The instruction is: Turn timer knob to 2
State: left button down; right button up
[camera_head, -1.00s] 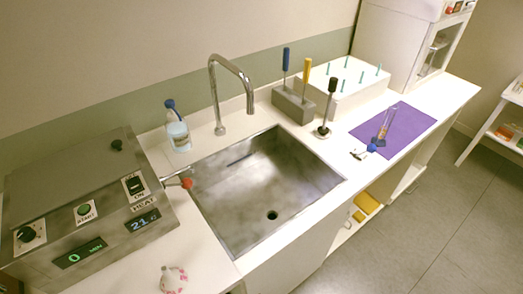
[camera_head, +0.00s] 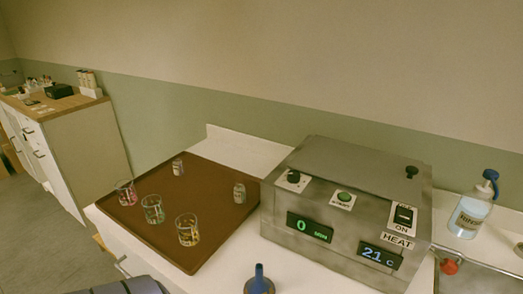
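The timer knob (camera_head: 293,177) is a black knob on a white plate at the upper left of the metal heating box (camera_head: 345,170). Its scale marks are too small to read. The green timer display (camera_head: 310,228) below it reads 0 MIN. Right of the knob are a green START button (camera_head: 344,197) and a black HEAT switch (camera_head: 404,216) labelled ON. A second display (camera_head: 380,256) reads 21 C. Neither of my grippers shows in the head view.
A brown tray (camera_head: 170,215) left of the box holds several glass beakers and small jars. A blue funnel-like object (camera_head: 258,280) stands in front of the box. A wash bottle (camera_head: 472,208) and the sink edge (camera_head: 480,278) are at the right. A wooden-topped cabinet (camera_head: 75,140) stands far left.

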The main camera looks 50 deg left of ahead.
aim_at(293, 175)
jog(key=u, duration=1.5)
